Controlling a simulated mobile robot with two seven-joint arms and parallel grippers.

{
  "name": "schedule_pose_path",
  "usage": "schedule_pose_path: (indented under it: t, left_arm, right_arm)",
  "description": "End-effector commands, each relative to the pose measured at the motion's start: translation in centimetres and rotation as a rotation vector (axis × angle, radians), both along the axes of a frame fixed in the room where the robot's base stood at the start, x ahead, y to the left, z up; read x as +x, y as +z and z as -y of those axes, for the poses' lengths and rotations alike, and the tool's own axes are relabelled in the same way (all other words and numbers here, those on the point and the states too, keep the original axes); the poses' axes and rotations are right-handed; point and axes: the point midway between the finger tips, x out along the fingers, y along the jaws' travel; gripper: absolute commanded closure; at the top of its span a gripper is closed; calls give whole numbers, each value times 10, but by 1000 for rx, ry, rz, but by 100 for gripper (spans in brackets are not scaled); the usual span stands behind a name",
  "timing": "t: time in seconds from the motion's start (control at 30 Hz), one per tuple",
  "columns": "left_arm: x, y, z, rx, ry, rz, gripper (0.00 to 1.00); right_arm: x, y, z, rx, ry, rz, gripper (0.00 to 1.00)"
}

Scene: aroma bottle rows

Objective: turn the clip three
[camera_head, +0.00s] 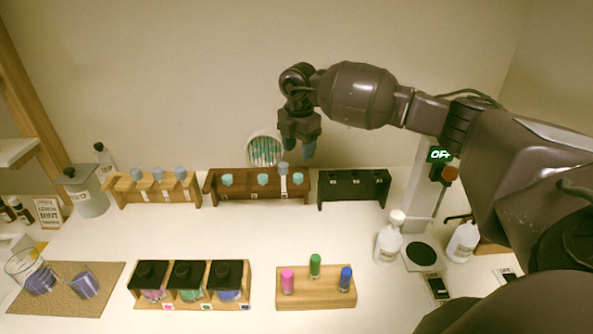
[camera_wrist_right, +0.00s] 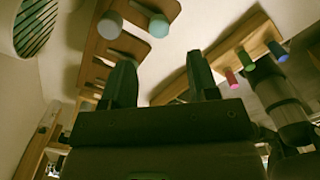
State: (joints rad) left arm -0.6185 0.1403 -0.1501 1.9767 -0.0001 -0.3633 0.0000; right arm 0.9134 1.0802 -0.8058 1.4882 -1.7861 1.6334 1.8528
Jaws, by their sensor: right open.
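The dark brown rack (camera_head: 215,190) stands at the back middle with several teal-capped pieces along it. I cannot tell which piece is the clip three by any marking. My right gripper (camera_head: 299,147) is open and empty, pointing down above and behind this rack, near its right part. In the right wrist view, the right gripper's two fingers (camera_wrist_right: 160,82) are spread apart, with a teal cap (camera_wrist_right: 159,26) and a grey-blue cap (camera_wrist_right: 110,25) beyond them. My left gripper is not in view.
A light wood rack (camera_head: 128,194) stands left and a black rack (camera_head: 353,188) right. In front are a tray of black-lidded jars (camera_head: 189,269) and a block with pink, green and blue capped vials (camera_head: 315,293). A round striped disc (camera_head: 264,149) is behind.

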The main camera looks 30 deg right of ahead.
Motion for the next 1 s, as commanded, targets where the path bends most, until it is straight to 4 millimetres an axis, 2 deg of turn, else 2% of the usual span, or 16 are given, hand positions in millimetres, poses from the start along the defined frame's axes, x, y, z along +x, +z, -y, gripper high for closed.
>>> schedule_pose_path:
  t: [0.2,0.43,0.63,0.9,0.93,1.0]
  left_arm:
    - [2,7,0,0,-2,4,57]
    - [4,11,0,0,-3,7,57]
    - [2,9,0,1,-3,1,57]
    - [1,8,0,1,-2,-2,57]
    - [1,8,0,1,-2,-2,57]
    - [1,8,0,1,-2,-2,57]
  right_arm:
    - [0,-39,-1,2,1,-3,46]
    - [0,-69,-1,3,1,-2,46]
    - [0,-80,0,2,2,1,46]
    - [0,-82,0,2,2,1,46]
    - [0,-82,0,2,2,1,47]
    - [0,-82,0,2,2,1,58]
